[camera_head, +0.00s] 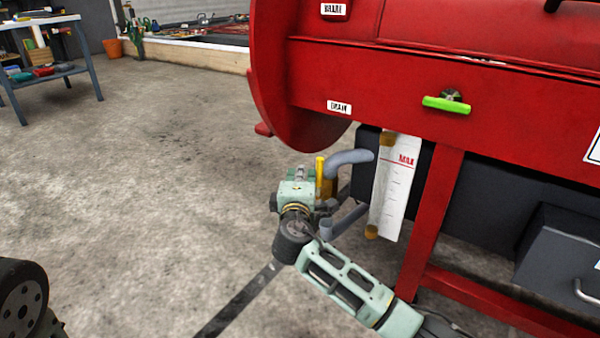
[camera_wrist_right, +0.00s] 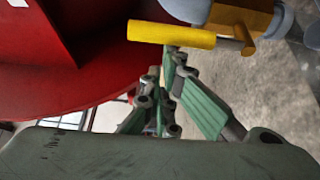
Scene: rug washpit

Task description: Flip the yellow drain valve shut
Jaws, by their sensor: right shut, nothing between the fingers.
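The yellow drain valve handle (camera_head: 319,178) stands upright beside grey pipes under the red machine, by its DRAIN label (camera_head: 339,107). In the right wrist view the yellow handle (camera_wrist_right: 172,34) lies across the top, joined by a short stem to the yellow valve body (camera_wrist_right: 240,16). My right gripper (camera_head: 297,172) is just left of the handle in the head view, its fingers partly hidden behind its own wrist. In the wrist view the green fingers (camera_wrist_right: 170,62) are closed together and empty, close to the handle; whether they touch it I cannot tell. My left gripper is out of view.
A white level gauge (camera_head: 391,190) hangs right of the valve, beside a red leg (camera_head: 430,220). A green-handled valve (camera_head: 447,104) sits higher on the red machine (camera_head: 400,70). The concrete floor (camera_head: 150,170) on the left is clear; a table (camera_head: 60,72) stands far left.

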